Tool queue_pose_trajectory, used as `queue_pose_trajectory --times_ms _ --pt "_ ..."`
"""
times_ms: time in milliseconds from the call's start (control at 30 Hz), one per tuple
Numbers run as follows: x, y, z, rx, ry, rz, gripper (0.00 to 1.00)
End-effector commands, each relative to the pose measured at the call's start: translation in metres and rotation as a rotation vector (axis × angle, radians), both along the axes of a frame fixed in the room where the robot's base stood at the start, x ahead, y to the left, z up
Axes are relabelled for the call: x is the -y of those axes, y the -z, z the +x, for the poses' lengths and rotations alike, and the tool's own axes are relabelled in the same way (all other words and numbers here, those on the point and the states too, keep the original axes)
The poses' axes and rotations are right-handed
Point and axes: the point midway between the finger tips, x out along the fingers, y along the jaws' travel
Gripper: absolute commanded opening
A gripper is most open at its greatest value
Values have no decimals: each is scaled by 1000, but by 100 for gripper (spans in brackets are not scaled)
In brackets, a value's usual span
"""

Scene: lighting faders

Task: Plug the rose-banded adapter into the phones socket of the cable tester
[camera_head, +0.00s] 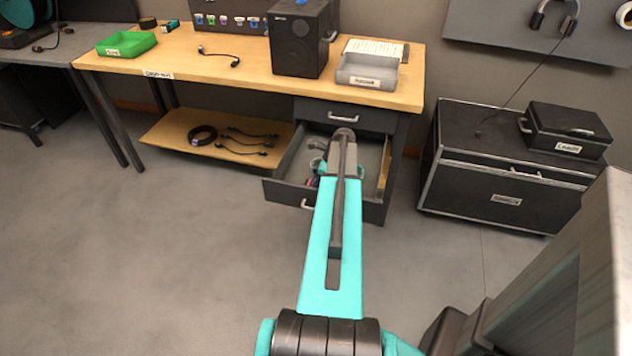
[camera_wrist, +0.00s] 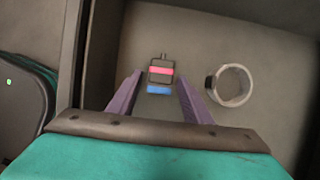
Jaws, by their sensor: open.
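In the wrist view a small dark adapter with a rose band (camera_wrist: 161,71) lies on the drawer floor, its thin plug tip pointing up the picture. A blue band (camera_wrist: 158,90) shows just below it; I cannot tell if it is on the same piece. My gripper (camera_wrist: 160,76) is open, its purple fingers on either side of the adapter. I cannot tell if they touch it. In the head view my arm hides most of the gripper inside the open drawer (camera_head: 283,190). I cannot pick out the cable tester or its phones socket for certain.
A pale ring (camera_wrist: 231,85) lies right of the adapter. The drawer wall (camera_wrist: 88,55) is close on the left. On the workbench (camera_head: 190,62) stand a black speaker-like box (camera_head: 298,42), a grey tray (camera_head: 368,70) and a green tray (camera_head: 126,45). A dark panel (camera_head: 230,16) with coloured fittings stands behind.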

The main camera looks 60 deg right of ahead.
Motion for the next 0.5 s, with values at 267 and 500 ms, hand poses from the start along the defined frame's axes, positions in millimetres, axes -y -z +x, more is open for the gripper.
queue_pose_trajectory --times_ms 267,500 --pt "0 0 0 0 -1 0 30" --pt "0 -1 1 0 -1 0 4"
